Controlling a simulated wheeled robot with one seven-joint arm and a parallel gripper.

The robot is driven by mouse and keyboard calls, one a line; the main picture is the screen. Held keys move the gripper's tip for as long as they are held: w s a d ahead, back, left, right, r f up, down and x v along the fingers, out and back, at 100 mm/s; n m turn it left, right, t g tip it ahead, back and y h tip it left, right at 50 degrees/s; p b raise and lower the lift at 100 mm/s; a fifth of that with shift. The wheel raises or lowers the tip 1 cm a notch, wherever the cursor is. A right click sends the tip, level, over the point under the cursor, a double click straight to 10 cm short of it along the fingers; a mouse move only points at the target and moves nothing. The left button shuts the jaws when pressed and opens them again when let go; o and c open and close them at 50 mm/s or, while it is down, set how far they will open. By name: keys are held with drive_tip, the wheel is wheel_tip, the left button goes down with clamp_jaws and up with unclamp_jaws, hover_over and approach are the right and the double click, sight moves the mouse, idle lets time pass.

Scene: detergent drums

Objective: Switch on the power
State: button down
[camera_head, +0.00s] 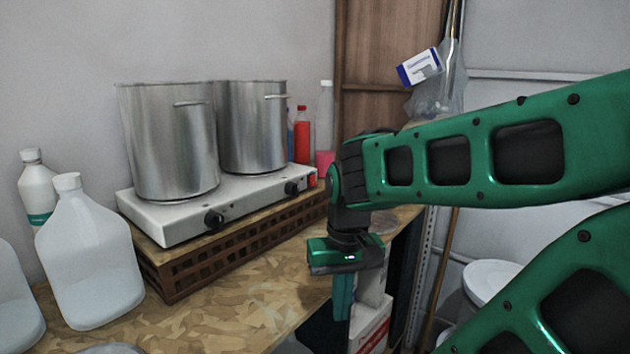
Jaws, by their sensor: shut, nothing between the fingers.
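A white two-burner hot plate (165,228) sits on a brown lattice crate on the wooden worktop. Its front has a black knob (214,219) on the left and another black knob (291,188) on the right. A small red part, apparently a switch (312,180), shows at its right end; its setting is too small to tell. My gripper (342,312) points down, right of and nearer than the hot plate, by the worktop's right edge. Its fingers are shut and empty, apart from the knobs and the red part.
Two steel pots (170,150) (252,130) stand on the hot plate. White jugs (90,260) stand at left, and bottles (302,135) behind the right pot. The worktop's front middle is clear.

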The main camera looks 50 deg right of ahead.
sight(313, 181)
drive_tip(key=w+d+r+m+t+h, duration=0.2)
drive_tip(key=w+d+r+m, duration=0.2)
drive_tip(key=w+d+r, duration=0.5)
drive_tip(key=w+d+r+m+t+h, duration=0.2)
drive_tip(key=w+d+r+m, duration=0.3)
drive_tip(key=w+d+r, duration=0.4)
wheel_tip(313, 181, up, 4)
drive_tip(key=shift+d+r+t, duration=0.15)
drive_tip(key=shift+d+t, duration=0.55)
drive_tip(key=shift+w, duration=0.1)
drive_tip(key=w+d+f, duration=0.3)
drive_tip(key=w+f, duration=0.5)
drive_tip(key=shift+w+f, duration=0.3)
drive_tip(key=shift+f, duration=0.1)
